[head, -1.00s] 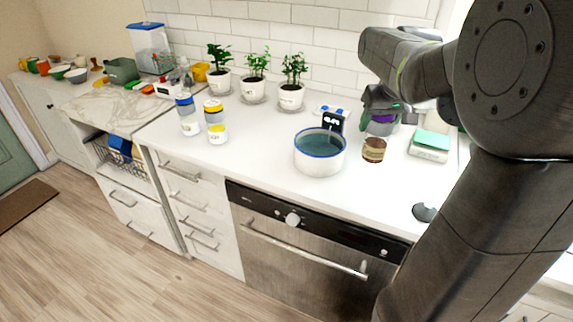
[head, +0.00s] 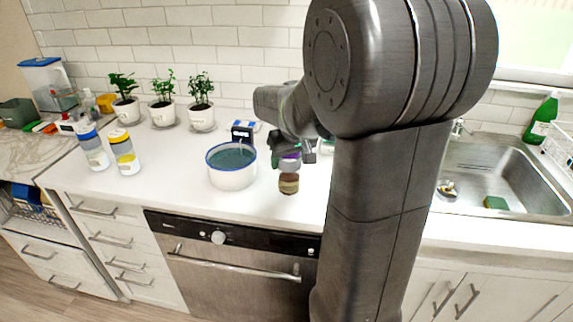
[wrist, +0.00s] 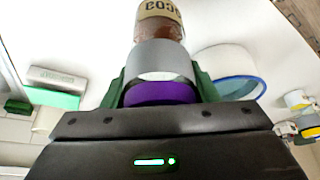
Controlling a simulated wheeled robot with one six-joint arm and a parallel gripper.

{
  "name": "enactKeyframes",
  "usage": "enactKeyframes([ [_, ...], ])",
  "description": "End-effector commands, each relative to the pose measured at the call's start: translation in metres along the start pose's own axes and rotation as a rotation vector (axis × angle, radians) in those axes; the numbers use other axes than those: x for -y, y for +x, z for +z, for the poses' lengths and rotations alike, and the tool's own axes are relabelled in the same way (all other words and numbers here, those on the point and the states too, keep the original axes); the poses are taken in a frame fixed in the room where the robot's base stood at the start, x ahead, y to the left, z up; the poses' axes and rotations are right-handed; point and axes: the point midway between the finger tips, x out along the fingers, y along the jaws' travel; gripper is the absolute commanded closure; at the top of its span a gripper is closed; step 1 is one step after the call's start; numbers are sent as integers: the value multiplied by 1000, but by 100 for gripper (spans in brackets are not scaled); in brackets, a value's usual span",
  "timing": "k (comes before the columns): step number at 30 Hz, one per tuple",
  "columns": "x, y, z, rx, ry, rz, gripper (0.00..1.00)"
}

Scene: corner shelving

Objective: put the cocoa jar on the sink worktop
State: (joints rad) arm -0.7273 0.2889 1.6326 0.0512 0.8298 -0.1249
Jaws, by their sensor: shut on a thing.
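The cocoa jar (head: 288,183), brown with a pale label and a grey lid, is at my gripper (head: 290,160) just right of the blue-rimmed pot in the head view. In the wrist view the jar (wrist: 158,30) has its grey lid between the green fingers of my gripper (wrist: 160,80), which is shut on it. A purple band shows below the lid there. I cannot tell whether the jar's base touches the counter. The sink worktop (head: 490,233) is at the right around the steel sink; my arm hides part of the counter left of it.
The white pot (head: 232,178) stands close left of the jar, with a small dark display (head: 242,131) behind it. Two bottles and several potted plants (head: 201,115) stand further left.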

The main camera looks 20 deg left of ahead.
Motion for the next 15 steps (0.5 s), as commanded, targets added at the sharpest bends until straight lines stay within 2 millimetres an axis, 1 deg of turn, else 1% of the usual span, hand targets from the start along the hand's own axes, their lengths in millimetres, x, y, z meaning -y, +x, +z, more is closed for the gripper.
enactKeyframes([
  [1, 0, 8, 3, 2, 0, 0, 82],
  [4, 0, 16, 7, 1, -1, 0, 82],
  [15, 0, 21, 8, -1, 0, 0, 82],
])
